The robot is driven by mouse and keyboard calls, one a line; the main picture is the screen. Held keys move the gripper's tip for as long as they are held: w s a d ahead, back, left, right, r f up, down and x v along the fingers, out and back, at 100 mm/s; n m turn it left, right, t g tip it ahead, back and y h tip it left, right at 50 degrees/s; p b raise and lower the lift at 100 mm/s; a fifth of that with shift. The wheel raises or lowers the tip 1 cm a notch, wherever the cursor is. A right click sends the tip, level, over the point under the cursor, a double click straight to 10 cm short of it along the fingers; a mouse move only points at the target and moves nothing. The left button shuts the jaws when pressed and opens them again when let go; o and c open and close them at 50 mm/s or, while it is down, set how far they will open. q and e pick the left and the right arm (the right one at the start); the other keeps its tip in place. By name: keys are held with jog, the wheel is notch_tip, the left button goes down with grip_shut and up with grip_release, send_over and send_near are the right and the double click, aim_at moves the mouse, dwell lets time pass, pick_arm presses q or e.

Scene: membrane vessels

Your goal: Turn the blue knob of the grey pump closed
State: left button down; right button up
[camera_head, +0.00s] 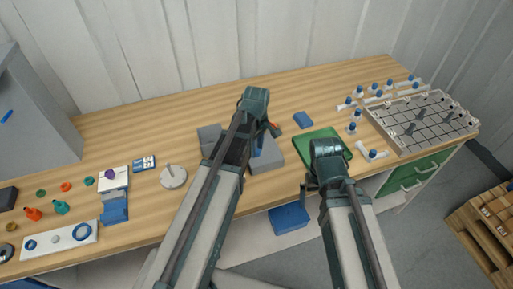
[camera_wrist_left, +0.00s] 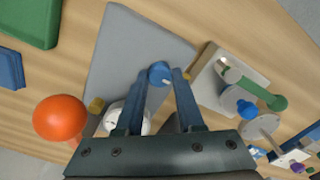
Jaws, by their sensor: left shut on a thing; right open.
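The grey pump (camera_head: 267,158) stands on the table in front of me, partly hidden by my left arm. In the left wrist view its flat grey top (camera_wrist_left: 125,58) lies under the gripper. My left gripper (camera_wrist_left: 162,82) is shut on the blue knob (camera_wrist_left: 160,72), which sits between its two blue fingertips. In the head view, the left gripper (camera_head: 258,146) is over the pump and the knob is not clearly seen. My right gripper (camera_head: 308,188) is open and apart from the pump, near the front edge of the green mat.
An orange ball (camera_wrist_left: 60,118) is beside the pump. The green mat (camera_head: 330,140) and a blue block (camera_head: 303,120) lie right of it. Left are a round grey disc (camera_head: 173,177) and several small parts.

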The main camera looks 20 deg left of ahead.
pick_arm(q)
jog(key=shift+m, duration=0.3)
jog(key=m, duration=0.8)
jog(key=shift+m, duration=0.3)
jog(key=m, duration=0.8)
jog(key=shift+d, duration=0.1)
jog(key=shift+m, duration=0.4)
jog(key=c, duration=0.5)
grip_release()
